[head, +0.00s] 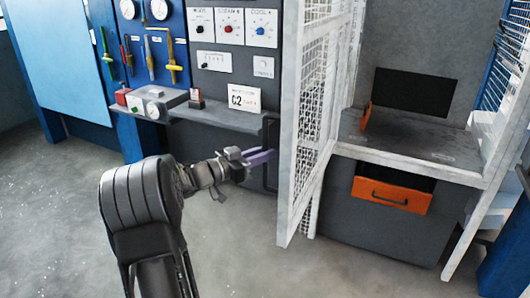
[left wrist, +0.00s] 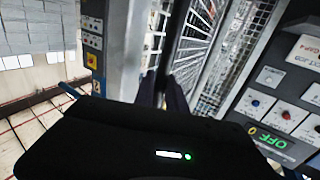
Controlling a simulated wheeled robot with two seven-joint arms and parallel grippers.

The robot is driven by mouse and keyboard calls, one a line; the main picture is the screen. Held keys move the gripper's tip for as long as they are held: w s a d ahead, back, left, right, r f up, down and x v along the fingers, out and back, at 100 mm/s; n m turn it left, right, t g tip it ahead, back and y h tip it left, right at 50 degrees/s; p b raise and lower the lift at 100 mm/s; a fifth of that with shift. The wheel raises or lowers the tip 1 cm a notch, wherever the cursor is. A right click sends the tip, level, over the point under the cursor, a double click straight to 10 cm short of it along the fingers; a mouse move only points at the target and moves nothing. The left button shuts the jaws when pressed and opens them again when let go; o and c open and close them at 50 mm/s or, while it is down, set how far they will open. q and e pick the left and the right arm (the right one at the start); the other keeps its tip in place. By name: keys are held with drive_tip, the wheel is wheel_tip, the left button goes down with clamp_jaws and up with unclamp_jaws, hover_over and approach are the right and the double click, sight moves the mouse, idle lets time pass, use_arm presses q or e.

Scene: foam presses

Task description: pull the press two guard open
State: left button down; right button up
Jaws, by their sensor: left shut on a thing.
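The press two guard (head: 300,130) is a white-framed mesh door. It stands swung out toward me at the left of the press opening, seen nearly edge-on in the head view. Its dark upright bar handle (head: 272,130) is on its left face. My left gripper (head: 262,156), with purple fingers, is shut on this handle. In the left wrist view the dark fingers (left wrist: 165,92) point up beside the mesh guard (left wrist: 192,52); the grip itself is partly hidden by the gripper body. My right gripper is not in view.
The press opening (head: 400,138) shows a grey bed and an orange-fronted drawer (head: 391,195) below. A control panel (head: 232,40) and a shelf with a "02" sign (head: 244,98) stand left of the guard. Grey floor (head: 240,240) in front is clear.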

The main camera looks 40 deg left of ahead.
use_arm(q)
drive_tip(key=shift+w+r, duration=0.15)
drive_tip(key=shift+r, duration=0.1)
drive_tip(key=c, duration=1.8)
unclamp_jaws()
drive_tip(key=o, duration=0.4)
drive_tip(key=shift+w+f, duration=0.15)
drive_tip(key=shift+o, duration=0.2)
drive_tip(key=s+a+b, duration=0.1)
drive_tip(key=s+b, duration=0.1)
drive_tip(key=s, duration=0.5)
drive_tip(key=shift+s+a, duration=0.25)
drive_tip(key=shift+s, duration=0.15)
